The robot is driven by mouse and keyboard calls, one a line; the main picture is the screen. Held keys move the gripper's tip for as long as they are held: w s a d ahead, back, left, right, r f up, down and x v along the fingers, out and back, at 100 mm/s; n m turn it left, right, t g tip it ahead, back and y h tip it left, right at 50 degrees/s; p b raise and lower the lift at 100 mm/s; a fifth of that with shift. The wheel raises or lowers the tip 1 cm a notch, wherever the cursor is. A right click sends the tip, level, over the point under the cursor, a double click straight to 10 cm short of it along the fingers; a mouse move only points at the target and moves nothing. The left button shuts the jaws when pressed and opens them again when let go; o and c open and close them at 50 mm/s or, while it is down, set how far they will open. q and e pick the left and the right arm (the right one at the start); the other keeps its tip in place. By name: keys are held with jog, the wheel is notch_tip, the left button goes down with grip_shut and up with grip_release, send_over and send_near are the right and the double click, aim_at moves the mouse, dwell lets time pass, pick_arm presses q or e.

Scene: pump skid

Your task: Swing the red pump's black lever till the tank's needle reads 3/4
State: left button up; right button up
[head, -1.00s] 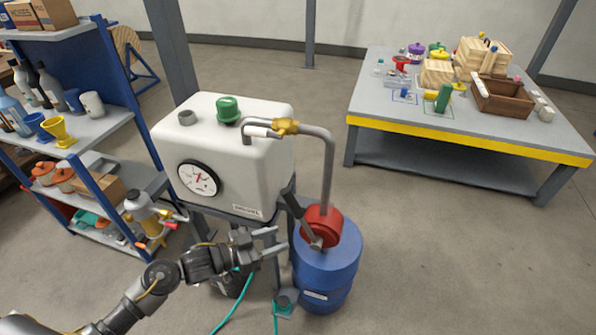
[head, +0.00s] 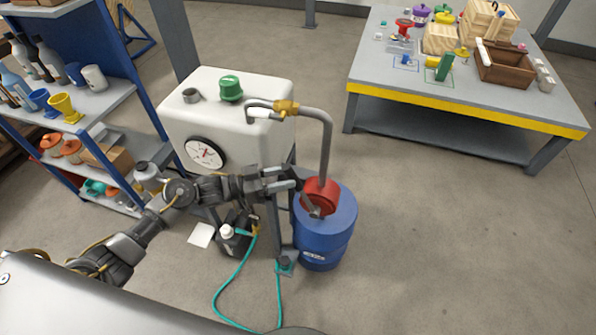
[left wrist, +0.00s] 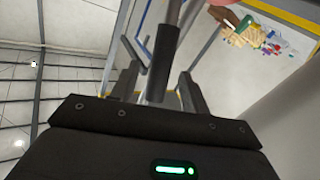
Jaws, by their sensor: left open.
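The red pump (head: 321,194) sits on top of a blue drum (head: 325,236), to the right of the white tank (head: 268,138). Its black lever (head: 309,203) leans up and left from the pump, and its upper part is largely hidden by my left gripper (head: 285,180). In the left wrist view the dark lever grip (left wrist: 161,62) stands between the open fingers; I cannot tell whether they touch it. The round white gauge (head: 205,154) on the tank's front has a red needle, too small to read exactly. My right gripper is not in view.
A grey pipe (head: 328,140) arches from the brass valve (head: 286,107) down to the pump. A dark canister (head: 233,240) with a teal hose (head: 228,283) stands below the tank. A blue shelf (head: 118,105) is at left, a loaded workbench (head: 400,84) at back right.

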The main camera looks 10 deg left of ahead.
aim_at(302, 191)
pick_arm(q)
jog(key=shift+p+x, duration=0.3)
jog(key=shift+x, duration=2)
